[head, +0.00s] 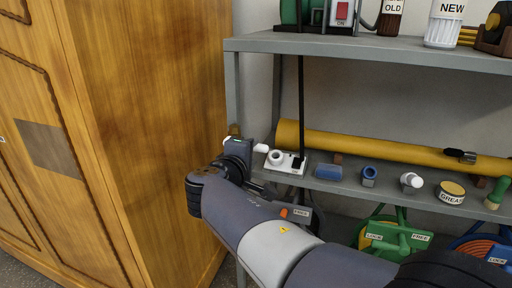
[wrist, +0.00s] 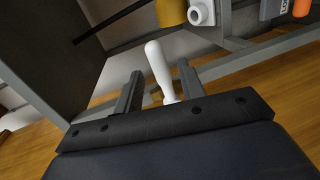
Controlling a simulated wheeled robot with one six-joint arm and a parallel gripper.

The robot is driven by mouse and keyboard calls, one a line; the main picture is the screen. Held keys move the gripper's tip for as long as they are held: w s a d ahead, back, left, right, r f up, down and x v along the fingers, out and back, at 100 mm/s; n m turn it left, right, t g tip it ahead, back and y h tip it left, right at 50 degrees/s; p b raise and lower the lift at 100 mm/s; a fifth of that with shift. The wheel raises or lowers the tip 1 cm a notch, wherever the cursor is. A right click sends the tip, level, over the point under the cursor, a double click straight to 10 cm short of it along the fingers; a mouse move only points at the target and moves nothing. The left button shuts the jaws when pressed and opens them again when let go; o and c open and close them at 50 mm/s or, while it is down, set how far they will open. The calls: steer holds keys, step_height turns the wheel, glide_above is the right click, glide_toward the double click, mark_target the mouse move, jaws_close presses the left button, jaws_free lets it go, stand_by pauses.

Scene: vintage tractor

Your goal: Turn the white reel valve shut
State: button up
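In the wrist view, the white lever (wrist: 159,66) stands between the two dark fingers of my gripper (wrist: 160,85), with gaps visible on both sides. The fingers are apart and do not look closed on it.
A grey shelf (head: 340,44) stands at the right, with a post close to my gripper. A long yellow tube (head: 370,146) lies behind the valve. A blue valve (head: 369,173) and another white fitting (head: 411,181) stand further right. A wooden cabinet (head: 150,120) fills the left.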

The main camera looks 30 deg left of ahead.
mark_target(255, 149)
steer(key=p+v, duration=0.1)
steer(key=v, duration=0.5)
steer(key=b+x, duration=0.2)
steer(key=x, duration=0.9)
steer(key=shift+s+d, duration=0.1)
steer(key=shift+d, duration=0.05)
steer(key=shift+s, duration=0.15)
